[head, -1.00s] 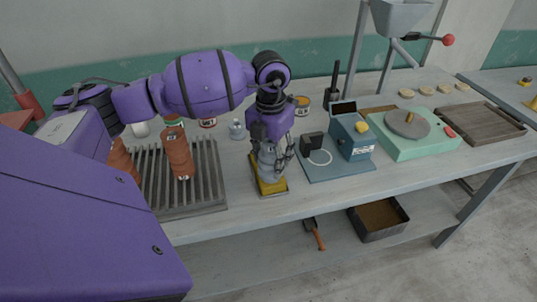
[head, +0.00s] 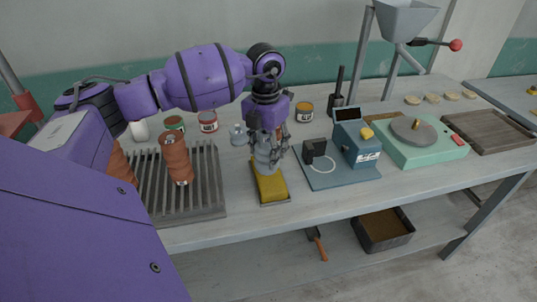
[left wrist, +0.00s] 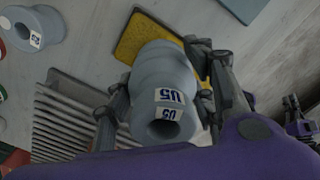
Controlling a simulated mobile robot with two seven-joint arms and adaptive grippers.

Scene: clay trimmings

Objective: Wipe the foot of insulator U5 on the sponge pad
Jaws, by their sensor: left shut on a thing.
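My left gripper (head: 267,155) is shut on a grey-blue insulator marked U5 (left wrist: 165,70). It holds the insulator over the far end of the yellow sponge pad (head: 271,186). In the left wrist view the pad (left wrist: 138,38) shows behind the insulator, whose U5 labels face the camera. The foot is hidden, so I cannot tell whether it touches the pad. In the left wrist view, part of what looks like my right gripper (left wrist: 294,112) shows at the right edge; its fingers are too unclear to read.
A slatted rack (head: 208,180) with brown insulators (head: 177,160) stands left of the pad. Another grey-blue insulator (head: 238,134) stands behind, left of my gripper. Jars (head: 208,122) stand at the back.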

